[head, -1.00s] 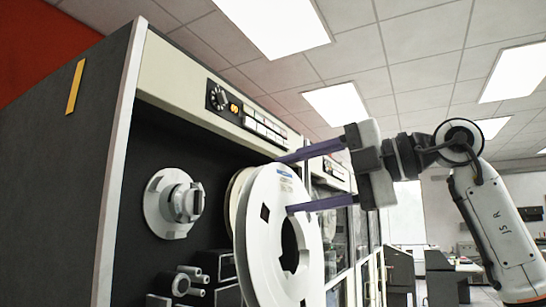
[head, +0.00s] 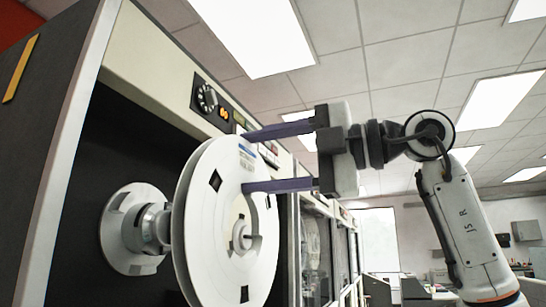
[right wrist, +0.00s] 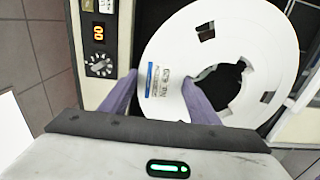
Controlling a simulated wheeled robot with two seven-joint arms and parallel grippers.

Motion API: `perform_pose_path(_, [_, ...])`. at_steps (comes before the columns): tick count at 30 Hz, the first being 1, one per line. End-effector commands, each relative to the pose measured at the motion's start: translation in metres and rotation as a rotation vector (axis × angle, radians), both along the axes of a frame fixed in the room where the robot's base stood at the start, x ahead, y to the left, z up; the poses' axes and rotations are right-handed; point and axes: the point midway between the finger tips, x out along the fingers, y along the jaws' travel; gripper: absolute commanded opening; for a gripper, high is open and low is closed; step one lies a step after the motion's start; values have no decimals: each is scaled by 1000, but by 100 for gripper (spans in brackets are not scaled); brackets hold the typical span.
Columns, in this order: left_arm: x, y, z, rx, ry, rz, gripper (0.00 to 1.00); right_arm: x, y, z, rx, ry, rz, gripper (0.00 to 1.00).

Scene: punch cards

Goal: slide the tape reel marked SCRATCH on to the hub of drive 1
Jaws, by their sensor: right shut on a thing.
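A white tape reel (head: 205,215) is held by my right gripper (head: 243,162), whose two purple fingers are shut on its upper right rim. The reel stands upright in front of the drive's dark face. Its label has a blue stripe, but I cannot read the name. In the right wrist view the reel (right wrist: 255,45) shows its open centre, with the fingers (right wrist: 160,77) on either side of the label. A bare pale hub (head: 138,228) sticks out left of the reel, partly overlapped by it. A pale hub part shows through the reel's centre. My left gripper is not in view.
The tape drive cabinet (head: 75,130) fills the left, with a knob and orange display (head: 213,100) above the recess. The display also shows in the right wrist view (right wrist: 98,32). More glass-fronted cabinets (head: 315,250) stand in a row at the right.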

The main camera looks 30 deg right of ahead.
Motion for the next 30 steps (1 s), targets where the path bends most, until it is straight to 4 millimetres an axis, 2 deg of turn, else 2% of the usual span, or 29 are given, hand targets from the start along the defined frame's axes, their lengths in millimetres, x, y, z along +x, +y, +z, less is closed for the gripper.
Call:
perform_pose_path(18, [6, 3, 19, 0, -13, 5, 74, 54, 43, 3, 4, -4, 2, 14])
perform_pose_path(30, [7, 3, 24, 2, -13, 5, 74, 69, 55, 2, 5, -6, 1, 14])
